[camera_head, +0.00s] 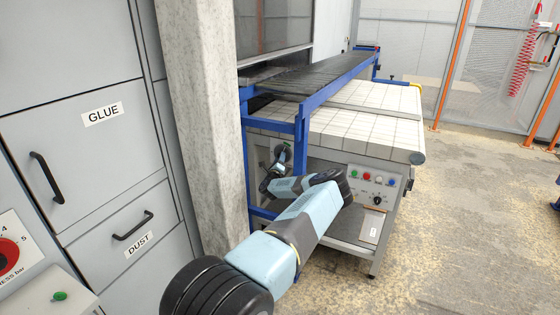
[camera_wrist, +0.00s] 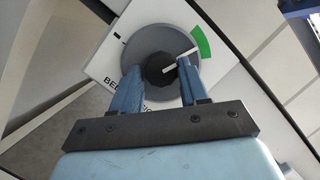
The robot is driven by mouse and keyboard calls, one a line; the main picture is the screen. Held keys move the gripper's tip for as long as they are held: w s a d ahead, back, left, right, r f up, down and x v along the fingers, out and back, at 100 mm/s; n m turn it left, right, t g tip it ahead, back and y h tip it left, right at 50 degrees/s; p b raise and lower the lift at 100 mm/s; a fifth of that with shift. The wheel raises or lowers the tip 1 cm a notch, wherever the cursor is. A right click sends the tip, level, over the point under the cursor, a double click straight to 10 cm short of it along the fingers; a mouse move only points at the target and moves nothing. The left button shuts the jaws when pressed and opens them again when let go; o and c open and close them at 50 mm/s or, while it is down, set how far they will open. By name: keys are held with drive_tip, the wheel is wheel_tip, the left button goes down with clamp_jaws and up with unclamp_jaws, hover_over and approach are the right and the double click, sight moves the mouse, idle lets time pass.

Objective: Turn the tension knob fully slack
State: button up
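The tension knob (camera_wrist: 160,68) is black and round, on a grey disc in a white plate in the wrist view. The plate's lettering is partly hidden by a finger; "BE" shows. A white pointer line runs up and right, its end at the green band (camera_wrist: 201,41). A black tick lies at the upper left. My gripper (camera_wrist: 160,66) has one blue finger on either side of the knob. I see no clear gap, but cannot tell if the fingers press on it.
The blue frame post (camera_head: 301,155) stands close beside my arm. A concrete pillar (camera_head: 205,120) rises to its left. The machine's button panel (camera_head: 374,186) and white tiled table (camera_head: 365,125) are to the right. Grey cabinets (camera_head: 75,125) line the left. Floor is clear at right.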

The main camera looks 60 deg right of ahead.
drive_tip(key=c, duration=0.6)
drive_tip(key=shift+n, duration=0.4)
drive_tip(key=n+g+y, duration=0.1)
drive_tip(key=n+y, duration=0.1)
drive_tip(key=n, duration=0.5)
drive_tip(key=n+g+y, duration=0.1)
drive_tip(key=n+y, duration=0.1)
drive_tip(key=n, duration=0.5)
drive_tip(key=r+n+y, duration=0.1)
drive_tip(key=n+y, duration=0.1)
drive_tip(key=n, duration=0.5)
drive_tip(key=shift+w+a+g, duration=0.15)
drive_tip(key=shift+w+g, duration=0.05)
drive_tip(key=shift+g, duration=0.2)
drive_tip(key=shift+n, duration=0.3)
drive_tip(key=shift+f, duration=0.1)
